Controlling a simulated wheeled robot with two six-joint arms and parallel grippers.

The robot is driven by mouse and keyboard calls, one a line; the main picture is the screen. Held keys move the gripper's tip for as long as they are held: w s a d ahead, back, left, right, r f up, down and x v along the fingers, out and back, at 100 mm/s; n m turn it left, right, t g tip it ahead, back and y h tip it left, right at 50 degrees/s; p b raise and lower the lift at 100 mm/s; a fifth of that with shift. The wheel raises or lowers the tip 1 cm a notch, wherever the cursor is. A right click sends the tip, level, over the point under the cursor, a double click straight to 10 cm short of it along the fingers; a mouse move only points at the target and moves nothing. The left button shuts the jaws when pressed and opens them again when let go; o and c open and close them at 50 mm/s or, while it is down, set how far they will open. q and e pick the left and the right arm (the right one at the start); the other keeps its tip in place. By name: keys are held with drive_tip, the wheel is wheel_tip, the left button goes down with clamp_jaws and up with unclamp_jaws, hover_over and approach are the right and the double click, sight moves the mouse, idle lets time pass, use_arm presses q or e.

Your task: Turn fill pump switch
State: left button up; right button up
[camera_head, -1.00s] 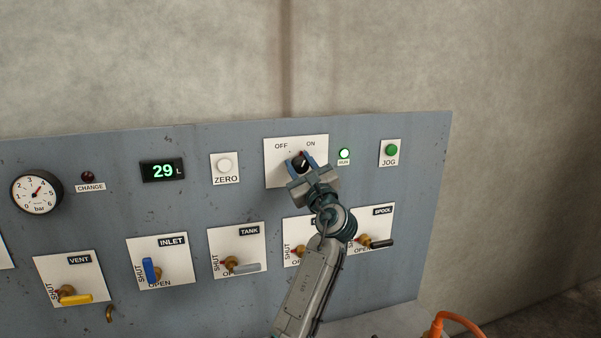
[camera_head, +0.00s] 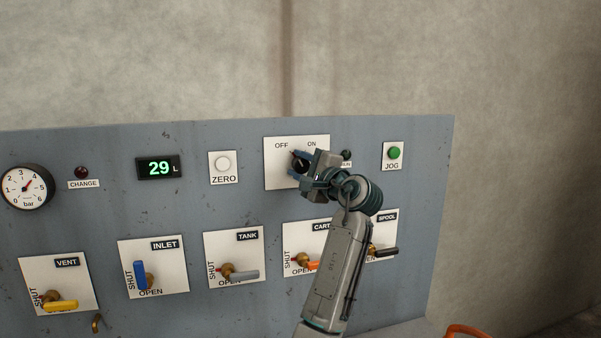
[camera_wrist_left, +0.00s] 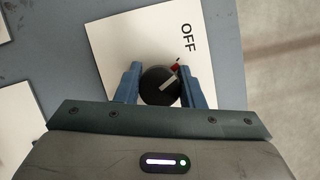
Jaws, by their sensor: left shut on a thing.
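The fill pump switch is a round black knob (camera_head: 299,165) on a white plate (camera_head: 278,178) marked OFF at left and ON at right. My left gripper (camera_head: 302,170) is shut on the knob, its blue fingers on either side. In the left wrist view the knob (camera_wrist_left: 159,86) sits between the two fingers, and its pale pointer line points toward a red mark (camera_wrist_left: 176,66) by the word OFF. The small lamp (camera_head: 346,155) right of the plate is dark, its label partly covered by the gripper. My right gripper is not in view.
A green JOG button (camera_head: 393,153) is at right and a white ZERO button (camera_head: 223,164) at left. The display (camera_head: 159,167) reads 29 L. Below are valve handles, including INLET (camera_head: 140,275) and TANK (camera_head: 243,275); my left arm partly covers the CART and SPOOL plates.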

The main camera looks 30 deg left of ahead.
use_arm(q)
drive_tip(key=shift+f+n+g+h, duration=0.1)
drive_tip(key=shift+n+g+h, duration=0.2)
drive_tip(key=shift+n, duration=0.4)
drive_tip(key=shift+b, duration=0.3)
drive_tip(key=o, duration=1)
drive_tip(key=shift+s+d+f+b, duration=0.1)
drive_tip(key=shift+s+d+b, duration=0.05)
drive_tip(key=shift+d+b, duration=0.25)
drive_tip(key=b+v, duration=0.3)
drive_tip(key=v, duration=0.7)
